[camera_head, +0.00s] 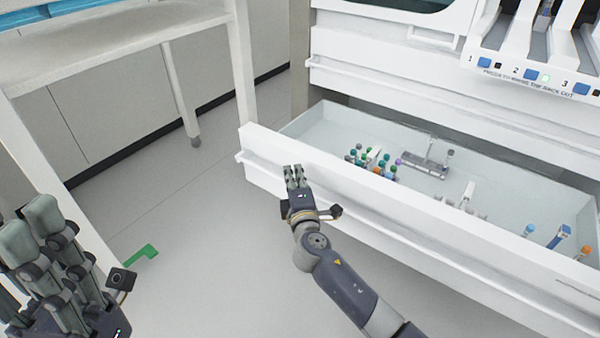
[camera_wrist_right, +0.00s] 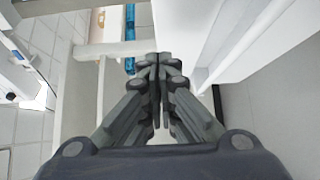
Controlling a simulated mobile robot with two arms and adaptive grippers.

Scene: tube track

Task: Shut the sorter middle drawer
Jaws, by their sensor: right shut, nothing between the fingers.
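The sorter middle drawer (camera_head: 330,190) stands pulled out from the white sorter (camera_head: 390,65), with its inside showing from above. Several capped tubes and small racks lie in it. My right gripper (camera_head: 293,170) is shut and empty, at the drawer's front panel near its left end. I cannot tell whether the fingertips touch the panel. The right wrist view shows the shut fingers (camera_wrist_right: 157,60) beside a white panel on the right. My left gripper (camera_head: 45,235) is at the lower left, away from the drawer; its fingertips look apart.
A white table (camera_head: 120,45) stands at the left, with a leg close to the drawer's left end. Numbered rack slots (camera_head: 530,70) are at the upper right of the sorter. A green piece (camera_head: 140,256) shows at the lower left. Grey floor in front of the drawer is clear.

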